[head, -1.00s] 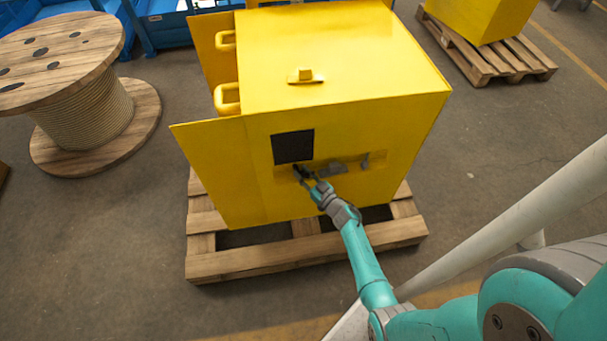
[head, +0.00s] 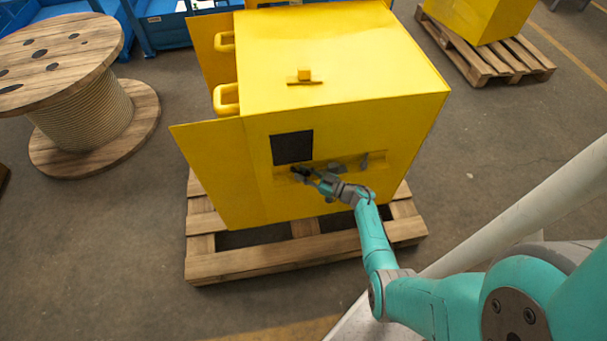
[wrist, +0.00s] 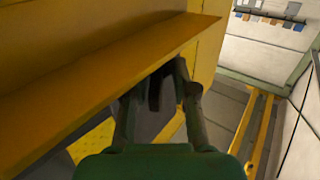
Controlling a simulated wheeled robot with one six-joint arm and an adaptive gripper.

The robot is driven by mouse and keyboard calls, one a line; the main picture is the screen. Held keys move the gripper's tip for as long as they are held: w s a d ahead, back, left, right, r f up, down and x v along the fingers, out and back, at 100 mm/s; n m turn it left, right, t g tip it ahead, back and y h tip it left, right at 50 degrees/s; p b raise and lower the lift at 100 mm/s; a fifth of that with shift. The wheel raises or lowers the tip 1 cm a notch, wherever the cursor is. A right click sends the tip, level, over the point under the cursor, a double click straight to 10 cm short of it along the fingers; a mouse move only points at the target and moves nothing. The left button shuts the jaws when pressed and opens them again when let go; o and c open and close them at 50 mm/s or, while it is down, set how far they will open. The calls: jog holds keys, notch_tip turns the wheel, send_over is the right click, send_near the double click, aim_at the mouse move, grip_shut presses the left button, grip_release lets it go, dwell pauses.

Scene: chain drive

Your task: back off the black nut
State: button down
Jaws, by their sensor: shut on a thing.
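The yellow machine housing (head: 345,60) has a long slot in its near face, with grey parts (head: 335,167) inside. My gripper (head: 301,173) reaches to the left end of this slot, just under a black square panel. In the wrist view my gripper (wrist: 160,78) has its two fingers around a dark piece (wrist: 154,92), below a yellow ledge. I take this piece for the black nut; its outline is in shadow and mostly hidden by the fingers. The gripper is shut on it.
The black panel (head: 292,147) sits just above my gripper. The housing stands on a wooden pallet (head: 240,264), with an open yellow door (head: 210,175) on its left. A cable reel (head: 84,110) stands at the left. The floor in front is clear.

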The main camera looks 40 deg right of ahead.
jog(key=c, duration=1.1)
grip_release()
jog(key=shift+c, duration=0.2)
jog(key=shift+s, duration=0.1)
jog(key=v, duration=1.2)
